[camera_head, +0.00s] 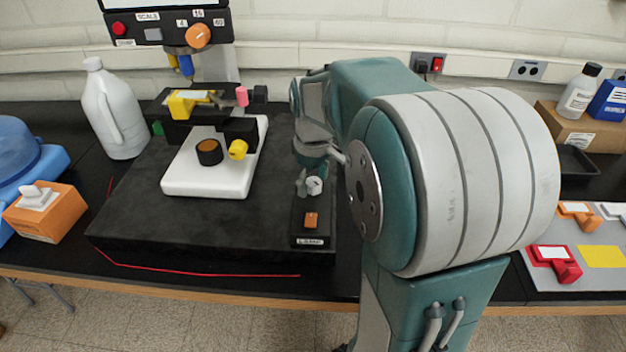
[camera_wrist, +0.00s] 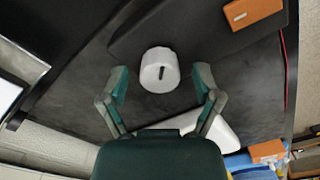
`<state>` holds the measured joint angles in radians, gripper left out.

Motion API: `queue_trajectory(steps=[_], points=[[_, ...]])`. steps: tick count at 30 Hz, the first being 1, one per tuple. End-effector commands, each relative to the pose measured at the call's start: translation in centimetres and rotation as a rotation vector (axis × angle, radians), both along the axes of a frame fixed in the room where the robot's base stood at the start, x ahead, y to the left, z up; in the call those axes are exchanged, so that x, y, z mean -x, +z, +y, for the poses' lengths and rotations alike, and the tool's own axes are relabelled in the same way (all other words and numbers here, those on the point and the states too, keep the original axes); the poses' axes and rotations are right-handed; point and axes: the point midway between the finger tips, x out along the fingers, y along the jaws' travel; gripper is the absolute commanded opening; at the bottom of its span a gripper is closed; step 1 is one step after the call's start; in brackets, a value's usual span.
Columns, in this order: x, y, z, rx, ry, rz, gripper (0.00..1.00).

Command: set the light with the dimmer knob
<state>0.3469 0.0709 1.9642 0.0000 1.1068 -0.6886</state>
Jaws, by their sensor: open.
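The dimmer knob (camera_head: 314,185) is a small pale knob on a black box labelled like "LAMP" (camera_head: 312,241), with an orange switch (camera_head: 310,220) on it. In the wrist view the knob (camera_wrist: 160,72) is white and round with a short dark mark, near upright in the picture. My gripper (camera_wrist: 161,84) is open, one teal finger on each side of the knob, with gaps visible on both sides. In the head view my gripper (camera_head: 309,184) is above the box, partly hidden by my arm. A dull amber disc (camera_head: 209,152), perhaps the light, sits on a white base (camera_head: 205,185).
A microscope-like stand with yellow and black parts (camera_head: 190,103) is left of the gripper. A panel with an orange dial (camera_head: 198,36) hangs above it. A white bottle (camera_head: 112,110) and an orange box (camera_head: 42,212) stand left. Coloured parts lie on a mat (camera_head: 548,281) at right.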

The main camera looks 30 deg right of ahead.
Motion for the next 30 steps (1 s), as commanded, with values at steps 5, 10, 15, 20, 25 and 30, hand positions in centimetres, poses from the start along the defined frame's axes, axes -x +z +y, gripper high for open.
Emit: queue_trajectory(steps=[5,10,15,20,25,30], points=[[0.0,0.03,0.0,0.0,0.0,0.0,0.51],[0.0,0.02,0.0,0.0,0.0,0.0,0.01],[0.01,-0.01,0.0,-0.001,-0.003,0.001,0.01],[0.02,-0.03,0.0,-0.001,-0.028,0.001,0.01],[0.03,-0.06,0.0,0.0,-0.104,0.002,0.01],[0.04,-0.08,0.01,-0.001,-0.232,0.003,0.01]])
